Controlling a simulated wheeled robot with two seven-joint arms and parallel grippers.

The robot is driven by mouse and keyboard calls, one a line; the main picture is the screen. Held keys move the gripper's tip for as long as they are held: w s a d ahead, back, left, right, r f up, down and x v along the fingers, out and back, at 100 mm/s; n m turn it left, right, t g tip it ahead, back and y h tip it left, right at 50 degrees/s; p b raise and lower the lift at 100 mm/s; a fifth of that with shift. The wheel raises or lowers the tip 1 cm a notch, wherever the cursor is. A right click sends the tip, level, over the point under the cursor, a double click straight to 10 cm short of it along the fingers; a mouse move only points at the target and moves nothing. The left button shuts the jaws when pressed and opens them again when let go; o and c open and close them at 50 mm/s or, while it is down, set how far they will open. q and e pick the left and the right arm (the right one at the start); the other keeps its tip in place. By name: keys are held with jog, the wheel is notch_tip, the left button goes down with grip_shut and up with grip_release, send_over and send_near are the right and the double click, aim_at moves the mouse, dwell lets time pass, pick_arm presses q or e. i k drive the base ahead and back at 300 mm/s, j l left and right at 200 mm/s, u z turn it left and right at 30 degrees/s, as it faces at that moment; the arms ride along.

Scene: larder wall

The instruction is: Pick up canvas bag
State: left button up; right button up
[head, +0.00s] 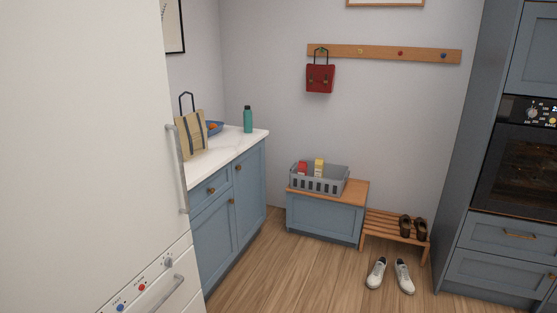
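The canvas bag (192,137) is tan with dark straps and a dark upright handle loop. It stands upright on the white countertop (222,147) at the left, close to the edge of the tall white fridge (85,130), which may hide its left side. Neither of my grippers shows in the head view.
A blue tray (215,130) with orange items and a teal bottle (248,120) stand on the counter beyond the bag. A red satchel (320,79) hangs on the wall rail. A grey crate (330,185) sits on a bench. White shoes (376,273) lie on the otherwise open floor.

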aim_at(193, 128)
jog(key=i+z, duration=0.2)
jog(key=i, duration=1.75)
jog(key=i+l+u, duration=0.1)
jog(key=i+u, duration=0.4)
jog(key=i+l+u, duration=0.45)
jog(key=i, duration=0.15)
jog(key=i+l+u, duration=0.5)
